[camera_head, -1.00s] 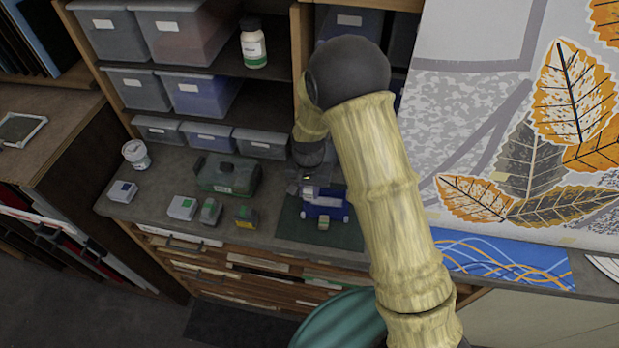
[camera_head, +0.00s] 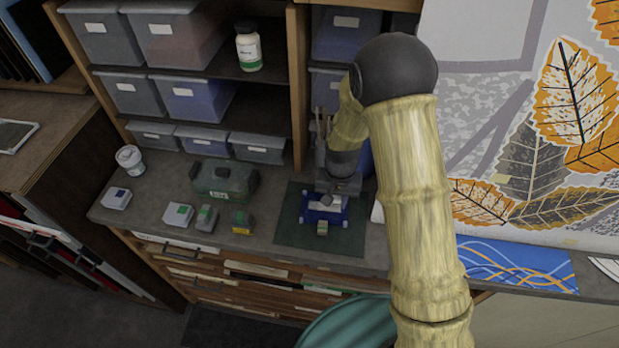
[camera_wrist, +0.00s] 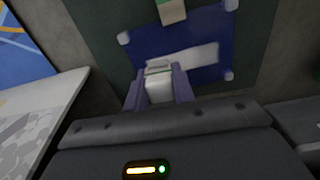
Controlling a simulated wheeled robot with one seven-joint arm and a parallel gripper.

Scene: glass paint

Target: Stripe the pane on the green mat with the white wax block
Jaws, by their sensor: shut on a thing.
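The blue pane (camera_head: 312,213) lies on the green mat (camera_head: 288,232) on the bench. In the wrist view the pane (camera_wrist: 205,27) has pale pads at its corners, and the mat (camera_wrist: 95,25) surrounds it. My gripper (camera_wrist: 160,82) is shut on the white wax block (camera_wrist: 159,91), which is over the pane's near edge; contact is hard to tell. A broad white stripe (camera_wrist: 195,57) runs across the pane to the right of the block. In the head view my gripper (camera_head: 335,192) is above the pane, and the block cannot be made out there.
A small pale block (camera_head: 322,228) sits at the pane's front edge. Left of the mat are several small blocks, including one with a yellow mark (camera_head: 243,221), a dark green case (camera_head: 225,183) and a white tub (camera_head: 130,158). A leaf-print board (camera_head: 490,130) stands right.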

